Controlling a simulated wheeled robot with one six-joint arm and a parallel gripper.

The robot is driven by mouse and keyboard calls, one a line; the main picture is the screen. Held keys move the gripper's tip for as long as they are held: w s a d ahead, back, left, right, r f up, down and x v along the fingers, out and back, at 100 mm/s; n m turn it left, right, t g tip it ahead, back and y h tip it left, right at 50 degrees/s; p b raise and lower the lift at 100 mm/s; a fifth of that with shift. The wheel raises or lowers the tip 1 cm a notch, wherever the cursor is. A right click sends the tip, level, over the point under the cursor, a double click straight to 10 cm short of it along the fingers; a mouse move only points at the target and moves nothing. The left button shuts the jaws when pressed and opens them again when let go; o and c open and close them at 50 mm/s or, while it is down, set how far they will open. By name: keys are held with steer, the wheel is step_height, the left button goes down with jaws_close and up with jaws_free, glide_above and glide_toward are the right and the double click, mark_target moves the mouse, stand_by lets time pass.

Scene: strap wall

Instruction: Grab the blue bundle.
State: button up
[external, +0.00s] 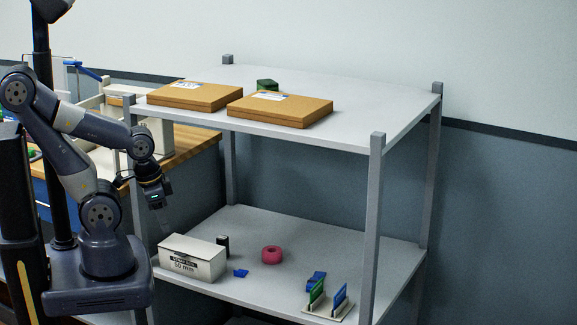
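Two small blue things lie on the lower shelf (225,226), and I cannot tell for sure which is the blue bundle. One blue piece (240,273) lies flat just right of a white box (185,261). A bulkier dark-blue piece (316,280) lies further right, behind a small card holder. My gripper (163,216) points down above the left end of the white box, left of both blue things and apart from them. Its fingers are thin and small here, so whether it is open or shut does not show. I see nothing held.
A pink-red roll (271,255) and a small black object (223,245) stand on the lower shelf. The card holder (338,309) carries green and blue cards near the front edge. Two flat brown boxes (280,108) lie on the upper shelf (372,108). Grey posts (373,222) frame the rack.

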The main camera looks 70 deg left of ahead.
mark_target(312, 280)
steer(key=shift+s, duration=0.1)
